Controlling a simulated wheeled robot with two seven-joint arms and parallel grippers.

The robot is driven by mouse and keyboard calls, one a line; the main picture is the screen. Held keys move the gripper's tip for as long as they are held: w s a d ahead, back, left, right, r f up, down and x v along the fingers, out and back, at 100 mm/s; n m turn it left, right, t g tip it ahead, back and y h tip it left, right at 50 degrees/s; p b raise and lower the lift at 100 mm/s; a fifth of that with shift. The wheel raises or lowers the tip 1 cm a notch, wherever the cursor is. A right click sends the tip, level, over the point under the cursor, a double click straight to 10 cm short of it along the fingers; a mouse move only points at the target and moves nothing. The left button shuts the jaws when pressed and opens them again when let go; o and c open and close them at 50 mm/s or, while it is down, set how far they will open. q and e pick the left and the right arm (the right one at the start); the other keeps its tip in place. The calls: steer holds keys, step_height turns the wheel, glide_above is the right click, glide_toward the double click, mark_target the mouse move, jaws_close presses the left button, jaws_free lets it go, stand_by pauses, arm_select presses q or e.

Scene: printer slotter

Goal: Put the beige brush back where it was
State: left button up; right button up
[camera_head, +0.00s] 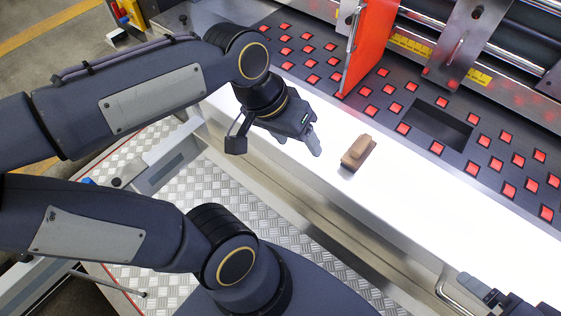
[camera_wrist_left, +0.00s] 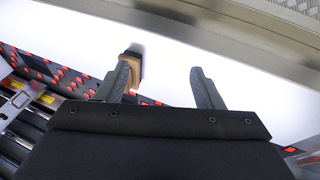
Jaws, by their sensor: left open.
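The beige brush (camera_head: 358,153), a block with a raised grip on top, lies on the white lit surface (camera_head: 440,186) of the machine. My left gripper (camera_head: 300,149) is open and empty, to the left of the brush and apart from it in the head view. In the left wrist view the brush (camera_wrist_left: 133,66) shows partly behind one finger of the open left gripper (camera_wrist_left: 162,80).
Behind the white surface is a dark plate (camera_head: 400,97) with red squares and a dark rectangular opening (camera_head: 436,124). An orange panel (camera_head: 369,45) stands upright over it. The white surface right of the brush is clear.

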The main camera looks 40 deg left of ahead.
arm_select(q)
steer(key=s+f+t, duration=0.2)
steer(key=s+f, duration=0.2)
steer(key=shift+s+n, duration=0.2)
steer(key=shift+n, duration=0.2)
steer(key=shift+a+f, duration=0.1)
